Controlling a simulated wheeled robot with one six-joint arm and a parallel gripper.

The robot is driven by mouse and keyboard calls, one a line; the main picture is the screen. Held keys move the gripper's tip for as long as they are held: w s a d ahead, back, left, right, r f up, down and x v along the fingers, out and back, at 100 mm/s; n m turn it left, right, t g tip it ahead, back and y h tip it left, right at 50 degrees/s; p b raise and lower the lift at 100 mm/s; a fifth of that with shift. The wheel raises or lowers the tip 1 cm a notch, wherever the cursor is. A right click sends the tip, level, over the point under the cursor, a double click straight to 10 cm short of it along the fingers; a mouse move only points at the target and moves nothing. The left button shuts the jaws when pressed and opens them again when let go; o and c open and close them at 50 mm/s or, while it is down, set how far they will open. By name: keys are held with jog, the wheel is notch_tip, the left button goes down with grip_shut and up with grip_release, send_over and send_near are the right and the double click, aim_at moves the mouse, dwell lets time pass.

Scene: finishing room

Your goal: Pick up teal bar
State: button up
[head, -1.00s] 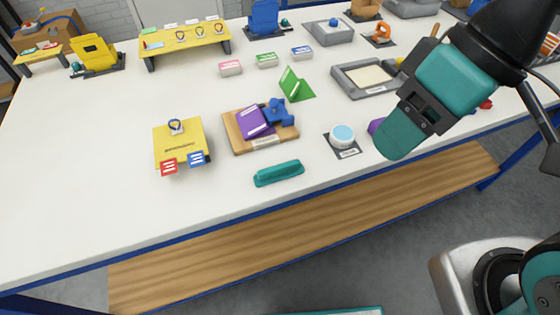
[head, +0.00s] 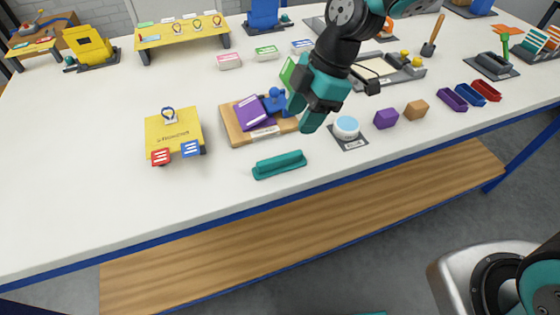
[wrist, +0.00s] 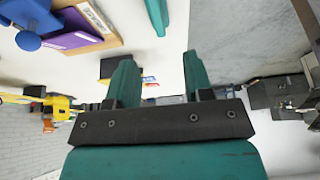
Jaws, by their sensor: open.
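The teal bar (head: 279,164) lies on the white table near its front edge, in front of the wooden board. Part of it shows at the top of the wrist view (wrist: 157,14). My gripper (head: 305,116) is above the table, up and to the right of the bar in the head view. In the wrist view its two teal fingers (wrist: 157,82) are spread apart with nothing between them. The bar lies beyond the fingertips and is apart from them.
A wooden board (head: 235,134) with a purple book and a blue object lies behind the bar. A yellow stand (head: 174,133) is to the left. A round white-and-blue container (head: 346,127) and a purple block (head: 386,118) are to the right. The table's front left is clear.

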aim_at(281, 157)
jog(key=p+x, duration=0.1)
jog(key=x, duration=0.6)
jog(key=p+x, duration=0.1)
jog(key=x, duration=0.3)
jog(key=shift+w+f+p, duration=0.15)
jog(key=shift+f+p, duration=0.2)
jog(key=shift+p, duration=0.05)
jog(key=shift+a+f, duration=0.15)
jog(key=shift+f, duration=0.15)
jog(key=shift+f+b, duration=0.25)
jog(key=shift+b, duration=0.05)
jog(key=c, duration=0.7)
